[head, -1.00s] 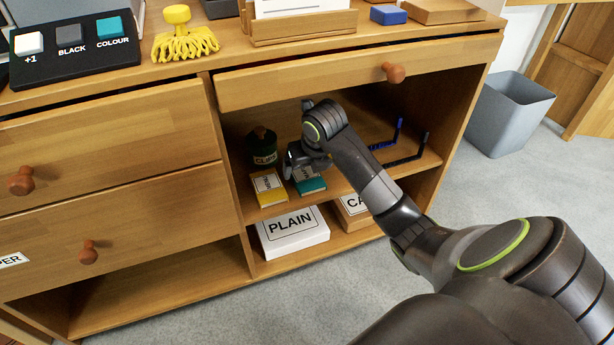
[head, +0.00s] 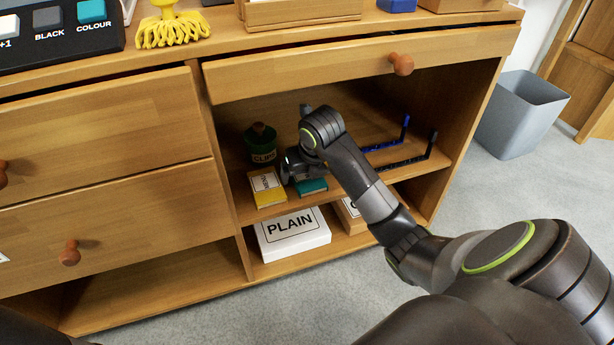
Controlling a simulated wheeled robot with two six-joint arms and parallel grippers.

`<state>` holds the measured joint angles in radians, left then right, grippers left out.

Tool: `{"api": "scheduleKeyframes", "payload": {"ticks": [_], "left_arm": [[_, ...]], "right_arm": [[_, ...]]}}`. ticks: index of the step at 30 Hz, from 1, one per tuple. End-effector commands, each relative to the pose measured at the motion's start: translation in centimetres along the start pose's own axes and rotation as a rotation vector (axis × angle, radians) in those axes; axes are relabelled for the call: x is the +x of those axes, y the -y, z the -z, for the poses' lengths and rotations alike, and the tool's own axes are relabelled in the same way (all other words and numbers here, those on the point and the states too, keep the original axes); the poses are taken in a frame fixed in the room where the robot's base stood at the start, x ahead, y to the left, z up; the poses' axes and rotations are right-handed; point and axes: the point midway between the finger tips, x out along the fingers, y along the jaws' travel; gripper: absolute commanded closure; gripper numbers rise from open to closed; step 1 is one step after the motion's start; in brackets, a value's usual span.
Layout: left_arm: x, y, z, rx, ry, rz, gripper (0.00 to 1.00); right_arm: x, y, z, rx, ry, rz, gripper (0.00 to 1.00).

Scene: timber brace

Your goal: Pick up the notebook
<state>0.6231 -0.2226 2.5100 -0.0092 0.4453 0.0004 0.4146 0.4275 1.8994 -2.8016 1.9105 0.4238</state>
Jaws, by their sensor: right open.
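On the open middle shelf lie a yellow item (head: 268,189) with a white label and a teal item (head: 313,187). Both are small and flat; their labels are too small or covered to read, so I cannot tell which one is the notebook. My right gripper (head: 292,168) is inside the shelf opening, open, right at the teal item and covering its upper part. Its fingertips are mostly hidden by the wrist, so contact cannot be told. My left gripper is out of view.
A green CLIPS pot (head: 261,145) stands behind the yellow item. Blue (head: 391,140) and black (head: 418,157) holders are to the right. A drawer (head: 330,72) overhangs the opening. A white PLAIN box (head: 292,234) lies below.

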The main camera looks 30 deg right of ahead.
Motion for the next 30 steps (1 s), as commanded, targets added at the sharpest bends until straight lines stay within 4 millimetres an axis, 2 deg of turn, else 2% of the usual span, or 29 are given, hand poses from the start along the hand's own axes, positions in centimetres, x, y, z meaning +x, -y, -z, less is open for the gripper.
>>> {"api": "scheduleKeyframes", "payload": {"ticks": [5,16,30], "left_arm": [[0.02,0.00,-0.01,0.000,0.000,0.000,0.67],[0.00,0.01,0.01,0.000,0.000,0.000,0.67],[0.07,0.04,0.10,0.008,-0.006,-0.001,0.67]], "right_arm": [[-0.01,0.00,0.01,0.000,0.000,0.000,0.11],[-0.01,0.02,0.00,0.000,0.000,0.000,0.59],[-0.27,0.23,-0.25,0.000,0.000,0.001,0.60]]}}
